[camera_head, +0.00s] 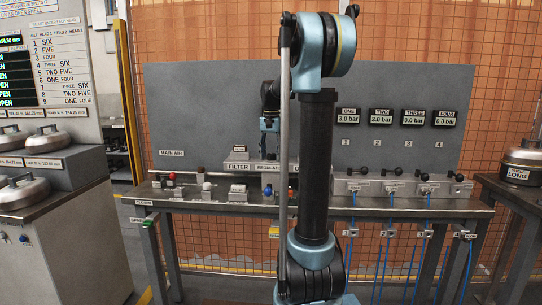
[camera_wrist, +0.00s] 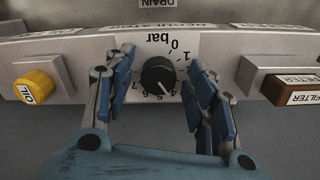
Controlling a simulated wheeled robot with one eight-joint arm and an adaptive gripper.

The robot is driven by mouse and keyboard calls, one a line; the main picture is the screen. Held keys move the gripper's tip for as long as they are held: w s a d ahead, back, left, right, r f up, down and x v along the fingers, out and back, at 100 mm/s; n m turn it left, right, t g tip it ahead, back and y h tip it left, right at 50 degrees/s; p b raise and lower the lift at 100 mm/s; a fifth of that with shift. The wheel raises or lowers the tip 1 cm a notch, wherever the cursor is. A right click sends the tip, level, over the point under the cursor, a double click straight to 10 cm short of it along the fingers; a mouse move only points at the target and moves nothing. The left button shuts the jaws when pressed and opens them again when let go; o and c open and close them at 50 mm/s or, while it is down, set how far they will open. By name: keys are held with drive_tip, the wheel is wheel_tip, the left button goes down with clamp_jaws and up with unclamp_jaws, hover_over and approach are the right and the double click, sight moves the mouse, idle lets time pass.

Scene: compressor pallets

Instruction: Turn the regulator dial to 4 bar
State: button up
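The regulator dial (camera_wrist: 158,76) is a round black knob on a pale panel marked "bar". Its scale runs from 0 at the upper right, clockwise round the bottom, to 7 at the left. A white pointer line on the knob points down and slightly right, towards the low numbers around 4 and 5; the exact mark is too small to tell. My gripper (camera_wrist: 160,72) is open, with one finger on each side of the dial and a narrow gap showing at each side. In the head view my gripper (camera_head: 268,124) hangs above the regulator block (camera_head: 267,168).
A yellow oil button (camera_wrist: 37,86) is left of the dial; a brown filter block (camera_wrist: 292,88) is right. The bench (camera_head: 400,205) carries several valves (camera_head: 388,172) at the right. Display one (camera_head: 348,119) appears to read 3.0 bar. Blue hoses (camera_head: 386,250) hang below.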

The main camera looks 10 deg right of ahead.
sight(271, 154)
wheel_tip(271, 154, up, 12)
idle(0.7)
drive_tip(key=s+f+n+t, duration=0.2)
drive_tip(key=s+f+n, duration=0.4)
drive_tip(key=s+f, duration=2.6)
drive_tip(key=s, duration=0.4)
drive_tip(key=shift+s+a, duration=0.15)
drive_tip(key=shift+s, duration=0.05)
drive_tip(key=shift+f, duration=0.1)
drive_tip(key=shift+w+f, duration=0.2)
drive_tip(key=shift+w, duration=0.25)
